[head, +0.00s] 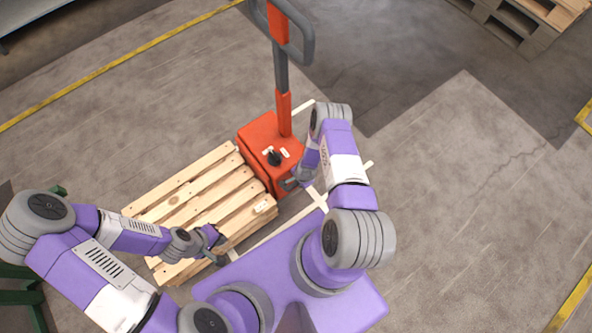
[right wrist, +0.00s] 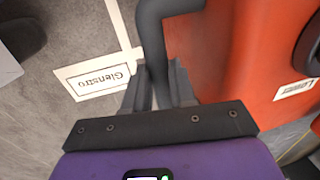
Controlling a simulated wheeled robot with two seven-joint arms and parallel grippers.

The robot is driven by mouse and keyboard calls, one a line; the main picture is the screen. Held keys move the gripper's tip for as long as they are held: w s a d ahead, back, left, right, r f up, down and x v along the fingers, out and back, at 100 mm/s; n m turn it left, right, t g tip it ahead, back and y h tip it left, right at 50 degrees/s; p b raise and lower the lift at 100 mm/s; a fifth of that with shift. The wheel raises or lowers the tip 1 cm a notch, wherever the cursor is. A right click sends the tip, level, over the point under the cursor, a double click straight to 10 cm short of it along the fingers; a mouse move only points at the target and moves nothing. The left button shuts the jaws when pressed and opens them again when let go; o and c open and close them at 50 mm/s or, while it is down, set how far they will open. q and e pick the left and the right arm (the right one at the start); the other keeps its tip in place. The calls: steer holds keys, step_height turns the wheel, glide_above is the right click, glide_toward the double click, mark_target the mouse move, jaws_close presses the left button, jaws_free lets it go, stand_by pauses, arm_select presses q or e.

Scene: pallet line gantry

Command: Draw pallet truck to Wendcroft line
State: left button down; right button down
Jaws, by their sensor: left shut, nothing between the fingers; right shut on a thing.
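The orange pallet truck (head: 265,150) stands near the middle of the head view, its tall tiller with a grey loop handle (head: 307,38) rising toward the top. My right gripper (head: 291,183) is at the truck's near right side. In the right wrist view my right gripper (right wrist: 160,88) is shut on a dark grey bar (right wrist: 152,35) beside the truck's orange body (right wrist: 245,50). My left gripper (head: 218,250) is shut and empty at the near edge of the wooden pallet (head: 190,195). No Wendcroft marking is readable.
White lines (head: 362,170) cross the floor around the truck. Stacked pallets (head: 515,22) stand at the top right. A green frame (head: 20,298) is at the lower left. The floor at right is clear.

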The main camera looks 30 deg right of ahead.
steer(key=c, duration=0.9)
jaws_free()
steer(key=shift+a, duration=0.1)
steer(key=shift+c, duration=0.2)
step_height(320, 180, up, 8)
steer(key=s+p, duration=0.1)
steer(key=p, duration=0.2)
steer(key=shift+s+f, duration=0.25)
